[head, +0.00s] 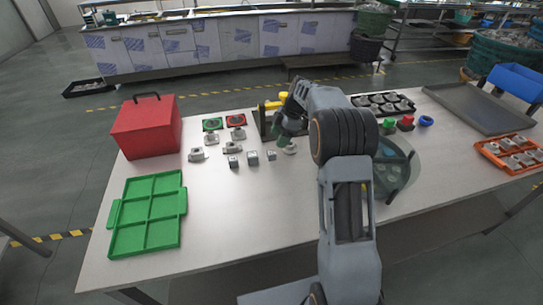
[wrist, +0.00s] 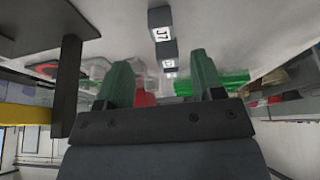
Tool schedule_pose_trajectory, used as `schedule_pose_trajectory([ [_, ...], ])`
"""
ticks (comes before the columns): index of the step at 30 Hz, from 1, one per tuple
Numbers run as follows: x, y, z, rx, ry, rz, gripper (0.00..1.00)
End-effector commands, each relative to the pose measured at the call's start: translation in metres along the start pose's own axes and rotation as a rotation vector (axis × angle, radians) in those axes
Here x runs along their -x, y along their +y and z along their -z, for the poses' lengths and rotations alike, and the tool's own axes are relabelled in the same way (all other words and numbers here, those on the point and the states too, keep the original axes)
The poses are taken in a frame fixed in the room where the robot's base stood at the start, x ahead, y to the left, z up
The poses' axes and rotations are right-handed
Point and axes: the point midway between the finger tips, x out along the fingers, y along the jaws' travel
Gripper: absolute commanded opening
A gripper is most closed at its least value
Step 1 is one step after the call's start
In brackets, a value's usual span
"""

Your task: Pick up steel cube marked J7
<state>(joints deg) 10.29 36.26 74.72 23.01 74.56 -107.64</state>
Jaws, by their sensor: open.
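The steel cube marked J7 (wrist: 160,24) shows in the wrist view, beyond and between my fingertips, with its dark label face towards the camera. In the head view it appears to be the rightmost small cube (head: 271,156) of a row on the table, just left of my gripper; its mark is not readable there. Two other cubes (head: 252,158) (head: 233,161) stand to its left, and they line up behind J7 in the wrist view (wrist: 169,52). My gripper (wrist: 160,62) is open and empty, its green fingers apart from the cube. In the head view my gripper (head: 284,141) is low over the table.
A black stand with a yellow top (head: 265,120) is close behind my gripper. A red box (head: 147,127) and a green divided tray (head: 112,220) are at the left. A round glass-like basin (head: 405,170) is at right.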

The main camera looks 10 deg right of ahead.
Motion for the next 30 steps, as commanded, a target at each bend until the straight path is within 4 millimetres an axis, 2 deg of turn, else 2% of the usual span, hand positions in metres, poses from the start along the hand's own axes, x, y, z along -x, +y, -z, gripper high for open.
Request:
schedule_pose_trajectory([
  [4, -0.017, 0.0, 0.0, 0.0, 0.0, 0.001, 0.62],
  [11, -0.029, -0.001, 0.0, 0.0, 0.0, 0.001, 0.62],
  [21, -0.07, -0.003, 0.001, -0.001, 0.0, 0.001, 0.62],
  [30, -0.078, -0.003, 0.0, -0.001, 0.0, 0.0, 0.62],
])
